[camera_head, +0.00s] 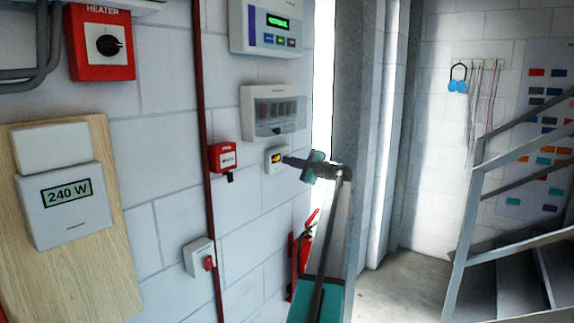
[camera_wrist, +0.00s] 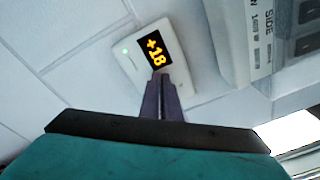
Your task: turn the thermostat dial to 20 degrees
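The thermostat (camera_head: 275,160) is a small white box on the block wall, with a dark display in orange digits. In the wrist view the thermostat (camera_wrist: 128,62) appears tilted, and its display (camera_wrist: 157,49) reads +18. A small green light shows on its face. My gripper (camera_head: 286,160) reaches the thermostat from the right. In the wrist view my gripper's two dark fingers (camera_wrist: 160,76) are close together, with their tips just below the display at the thermostat's face. The dial itself is not visible; the fingertips cover that spot, so I cannot tell whether it is between them.
A red call box (camera_head: 222,157) is just left of the thermostat. A white breaker box (camera_head: 272,112) hangs close above it. A grey column (camera_head: 353,80) rises at the right, and a stair rail (camera_head: 470,215) is farther right.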

